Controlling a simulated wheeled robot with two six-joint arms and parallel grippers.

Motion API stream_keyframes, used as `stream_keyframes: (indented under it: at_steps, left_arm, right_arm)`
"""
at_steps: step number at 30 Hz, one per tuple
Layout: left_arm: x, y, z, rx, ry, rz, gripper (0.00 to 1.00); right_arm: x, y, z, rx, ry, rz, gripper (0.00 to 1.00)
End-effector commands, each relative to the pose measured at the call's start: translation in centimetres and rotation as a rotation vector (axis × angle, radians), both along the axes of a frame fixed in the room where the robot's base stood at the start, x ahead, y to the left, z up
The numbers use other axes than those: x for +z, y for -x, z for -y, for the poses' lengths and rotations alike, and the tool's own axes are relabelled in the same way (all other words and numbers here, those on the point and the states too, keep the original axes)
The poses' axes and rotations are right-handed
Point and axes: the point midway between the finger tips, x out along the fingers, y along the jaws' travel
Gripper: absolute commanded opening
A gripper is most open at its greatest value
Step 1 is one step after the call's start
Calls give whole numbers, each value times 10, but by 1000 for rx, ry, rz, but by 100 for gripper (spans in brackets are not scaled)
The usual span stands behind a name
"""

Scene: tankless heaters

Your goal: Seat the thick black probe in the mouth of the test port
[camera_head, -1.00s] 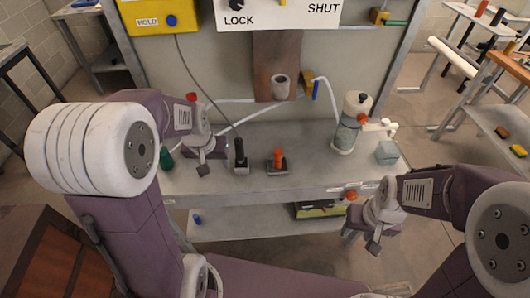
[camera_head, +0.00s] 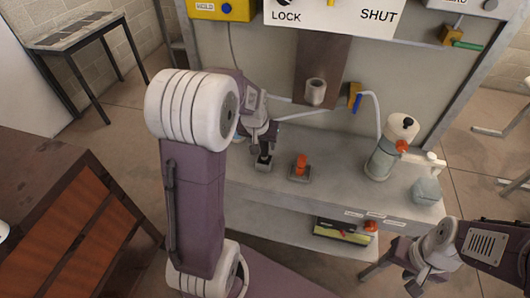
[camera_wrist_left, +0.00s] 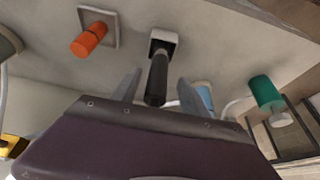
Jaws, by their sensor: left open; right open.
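The thick black probe (camera_wrist_left: 157,80) stands in a small grey holder (camera_wrist_left: 163,38) on the bench. In the head view the probe (camera_head: 264,158) is mostly hidden by my left gripper. My left gripper (camera_head: 264,146) is open right at it. In the left wrist view the probe lies between the two open fingers (camera_wrist_left: 157,92), with no clear contact on either side. A grey, round, open-mouthed fitting (camera_head: 315,91) on the brown panel appears to be the test port, and its mouth looks empty. My right gripper (camera_head: 413,284) is open and empty at the lower right, away from the bench.
An orange probe (camera_head: 301,164) stands in its own holder right of the black one. A white hose (camera_head: 374,105) runs beside the port. A green-topped object (camera_wrist_left: 264,92) is near my left gripper.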

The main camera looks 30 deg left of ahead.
Motion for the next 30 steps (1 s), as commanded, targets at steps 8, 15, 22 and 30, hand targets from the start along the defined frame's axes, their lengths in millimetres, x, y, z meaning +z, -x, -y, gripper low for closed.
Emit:
stream_keyframes:
  at_steps: [8, 15, 22, 30]
  left_arm:
    - [-40, -18, 0, -1, 0, -3, 52]
    - [-47, -21, -1, -1, 0, 0, 52]
    - [-46, -21, -1, 0, 0, 0, 5]
    - [-46, -21, -1, 0, 0, 1, 0]
  right_arm:
    - [-5, 0, 0, 0, 0, 0, 47]
    - [-5, 0, 0, 0, 0, 0, 47]
    - [-5, 0, 0, 0, 0, 0, 47]
    - [-5, 0, 0, 0, 0, 0, 47]
